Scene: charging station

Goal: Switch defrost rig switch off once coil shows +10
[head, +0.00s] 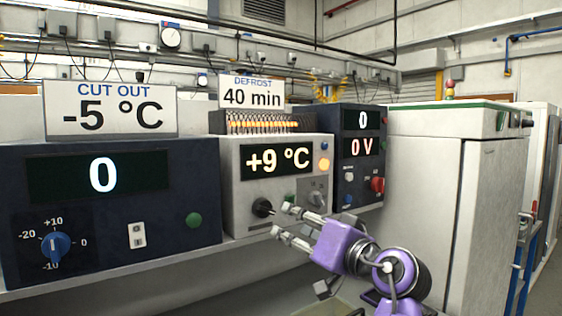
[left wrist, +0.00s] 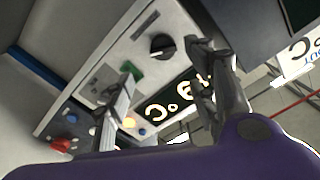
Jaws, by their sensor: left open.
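The defrost rig (head: 232,165) is a pale box with a lit display (head: 276,159) reading +9 °C. A black rotary knob (head: 262,208) with a pale pointer is low on its front; it also shows in the left wrist view (left wrist: 160,45). A grey control (head: 317,190) is at the lower right of the front. My left gripper (head: 284,219) is open in front of the rig's lower front. My right gripper is not in view.
Left is a dark unit (head: 110,215) reading 0, with a blue dial and CUT OUT -5 °C sign (head: 112,108). A DEFROST 40 min sign (head: 251,91) stands above the rig. A dark unit (head: 345,160) reading 0 V is close on the right, beside a tall white cabinet (head: 425,190).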

